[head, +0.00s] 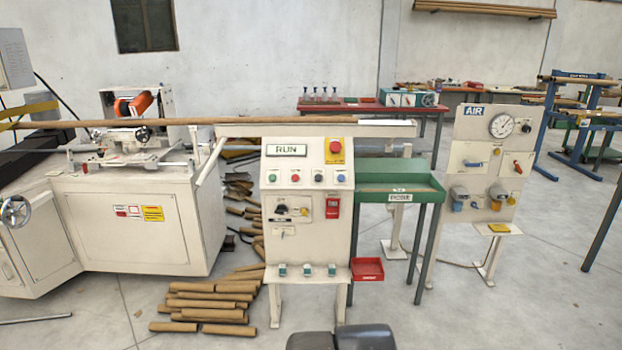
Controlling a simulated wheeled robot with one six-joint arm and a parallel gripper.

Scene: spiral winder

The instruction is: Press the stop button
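A cream control panel (310,215) stands upright in the middle of the head view. Its display (287,150) reads RUN. A red mushroom button on a yellow plate (335,148) sits at its upper right. Lower down are a rotary switch (282,210) and a red box (332,208). My gripper is not in view; dark parts of my own body show at the bottom edge.
The winder (130,215) stands left, with a long brown tube (240,120) above the panel. Cardboard tubes (215,300) lie on the floor left of the panel. A green trough (400,185) and red bin (367,270) are right. The AIR panel (490,170) stands farther right.

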